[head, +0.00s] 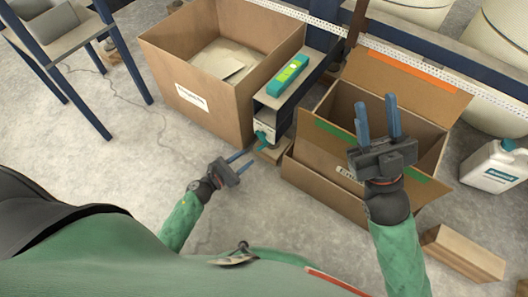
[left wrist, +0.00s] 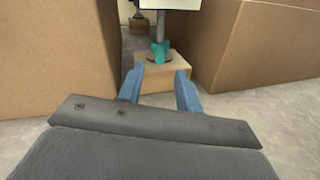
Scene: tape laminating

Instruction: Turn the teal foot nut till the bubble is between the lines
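The teal foot nut (head: 261,140) sits low at the near end of a narrow conveyor-like frame (head: 300,80), between two cardboard boxes. In the left wrist view the nut (left wrist: 160,49) is on a threaded post above a round foot, on a wooden block (left wrist: 150,85). A teal spirit level (head: 288,75) with a yellow-green vial lies on top of the frame; its bubble is too small to read. My left gripper (head: 247,160) is open and empty, short of the nut, its fingers pointing at it. My right gripper (head: 377,108) is open and empty, raised before the right box.
An open cardboard box (head: 190,105) stands left of the frame and another (head: 325,185) right of it, leaving a narrow gap. A white jug (head: 493,167) and a wooden block (head: 463,253) are at right.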

